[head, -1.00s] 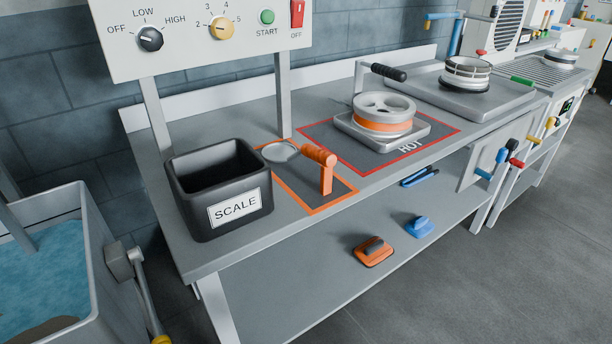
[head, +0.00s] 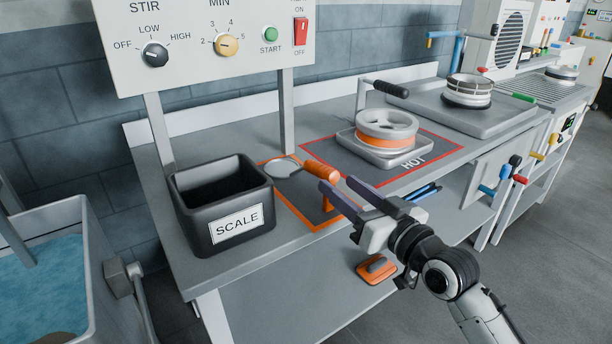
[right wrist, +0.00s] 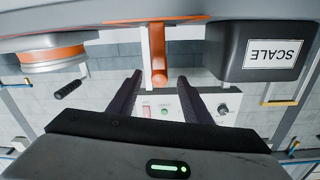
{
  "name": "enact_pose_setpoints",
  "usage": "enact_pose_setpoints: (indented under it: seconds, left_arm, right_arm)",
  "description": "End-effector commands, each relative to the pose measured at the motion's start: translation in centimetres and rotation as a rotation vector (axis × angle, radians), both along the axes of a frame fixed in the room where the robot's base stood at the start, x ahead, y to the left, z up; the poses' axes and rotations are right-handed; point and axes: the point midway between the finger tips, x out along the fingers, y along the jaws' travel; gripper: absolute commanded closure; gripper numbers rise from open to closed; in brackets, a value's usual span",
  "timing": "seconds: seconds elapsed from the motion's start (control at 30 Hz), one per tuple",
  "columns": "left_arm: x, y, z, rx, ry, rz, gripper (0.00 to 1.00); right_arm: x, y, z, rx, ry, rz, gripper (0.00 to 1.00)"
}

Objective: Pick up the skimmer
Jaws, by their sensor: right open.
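The skimmer has an orange handle (head: 321,172) and a round pale head (head: 283,167). It stands at the orange-outlined patch (head: 314,227) on the bench, its handle raised on an orange post. My right gripper (head: 337,184) is open and empty, its fingertips just in front of the handle in the head view. In the right wrist view, which looks upside down, the skimmer's orange handle (right wrist: 159,68) shows between the tips of my open right gripper (right wrist: 159,77). I cannot tell whether they touch. My left gripper is not in view.
A black SCALE bin (head: 222,232) stands left of the skimmer. Right of it, a grey and orange wheel (head: 386,128) sits in a mould on the red-outlined HOT area. A control panel (head: 200,60) rises behind. An orange block (head: 376,268) lies on the lower shelf.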

Motion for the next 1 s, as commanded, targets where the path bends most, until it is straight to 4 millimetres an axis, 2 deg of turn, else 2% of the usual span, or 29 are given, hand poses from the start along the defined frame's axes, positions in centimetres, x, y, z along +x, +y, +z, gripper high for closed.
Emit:
enact_pose_setpoints:
  seconds: [0.2,0.47,0.73,1.0]
  left_arm:
    - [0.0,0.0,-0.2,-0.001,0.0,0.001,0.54]
    - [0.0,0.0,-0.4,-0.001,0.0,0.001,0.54]
    - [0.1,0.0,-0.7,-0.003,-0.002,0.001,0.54]
    - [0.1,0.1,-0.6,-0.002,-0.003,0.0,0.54]
  right_arm:
    - [2.8,1.7,0.3,0.007,-0.006,0.001,0.55]
    - [4.6,2.9,0.1,0.004,-0.005,0.001,0.55]
    - [7.7,4.8,-0.5,0.004,-0.006,0.001,0.55]
    - [8.6,5.4,-0.5,0.003,-0.005,0.001,0.55]
